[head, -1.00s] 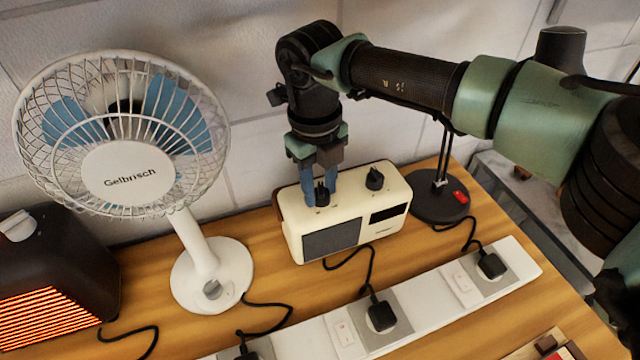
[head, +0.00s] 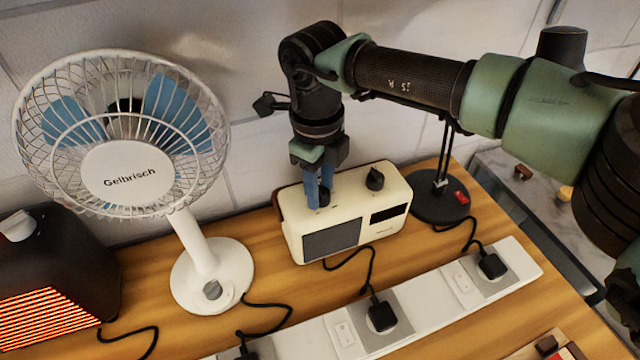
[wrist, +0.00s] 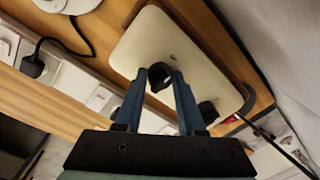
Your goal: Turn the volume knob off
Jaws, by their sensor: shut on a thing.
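A cream radio (head: 350,225) with a dark speaker grille stands on the wooden bench, with two black knobs on its top. My gripper (head: 320,190) points down over the left knob (head: 324,197), its blue fingers shut on that knob. In the wrist view my gripper (wrist: 158,82) has this dark knob (wrist: 160,76) between its fingertips. The right knob (head: 375,179) stands free; it also shows in the wrist view (wrist: 207,112), beside one finger. I cannot read any marks telling which knob is the volume.
A white fan (head: 125,170) stands left, and a dark heater (head: 50,280) is at the far left. A lamp base (head: 440,205) with a red switch is close right of the radio. A power strip (head: 420,305) with plugs and cables lies in front.

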